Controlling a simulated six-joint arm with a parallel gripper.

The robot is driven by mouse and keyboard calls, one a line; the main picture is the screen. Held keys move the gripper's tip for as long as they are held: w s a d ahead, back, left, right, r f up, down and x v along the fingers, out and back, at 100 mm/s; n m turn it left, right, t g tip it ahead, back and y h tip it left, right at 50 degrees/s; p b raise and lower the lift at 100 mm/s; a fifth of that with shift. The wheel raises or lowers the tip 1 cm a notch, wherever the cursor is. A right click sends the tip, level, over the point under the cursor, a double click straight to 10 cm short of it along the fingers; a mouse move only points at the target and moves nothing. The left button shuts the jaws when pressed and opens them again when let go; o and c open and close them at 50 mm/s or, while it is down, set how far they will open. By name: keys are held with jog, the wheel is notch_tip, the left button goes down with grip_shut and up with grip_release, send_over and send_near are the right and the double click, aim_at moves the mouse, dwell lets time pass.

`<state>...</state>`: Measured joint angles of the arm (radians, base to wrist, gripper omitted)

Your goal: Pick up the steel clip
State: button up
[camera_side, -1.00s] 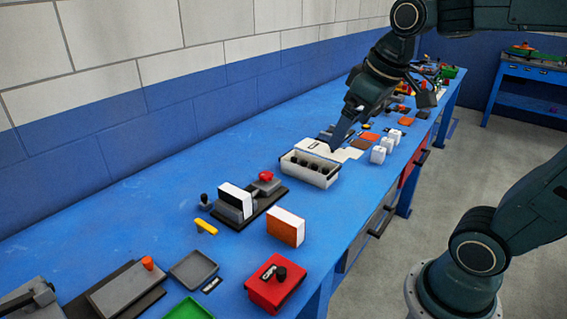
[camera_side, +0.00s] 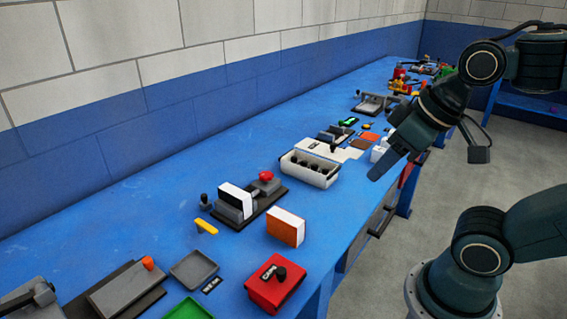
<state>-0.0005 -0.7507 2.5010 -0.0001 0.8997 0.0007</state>
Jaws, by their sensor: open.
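My gripper (camera_side: 378,174) hangs at the right of the white open box, near the front edge of the blue bench. It is seen edge-on and is open, with nothing visible in it. The white box (camera_side: 312,178) holds several small dark pieces in a row. I cannot make out a steel clip for certain; whether one is among these pieces is too small to tell.
An orange-and-white block (camera_side: 286,228) and a red box (camera_side: 275,287) with a black knob stand nearer along the front edge. A black-and-white block (camera_side: 236,202) stands on a dark base. The bench (camera_side: 140,215) is clear along the wall side at left.

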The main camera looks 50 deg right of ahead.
dwell(0.3)
jog(key=w+d+f, duration=0.3)
jog(key=w+d, duration=1)
jog(key=w, duration=0.3)
jog(key=w+d+f, duration=0.2)
jog(key=d+f, duration=0.4)
jog(key=d, duration=0.3)
jog(key=w+d+f, duration=0.2)
jog(key=d+f, duration=0.5)
jog(key=d, duration=0.3)
jog(key=x, duration=0.8)
jog(key=shift+w+f, duration=0.15)
jog(key=shift+w, duration=0.15)
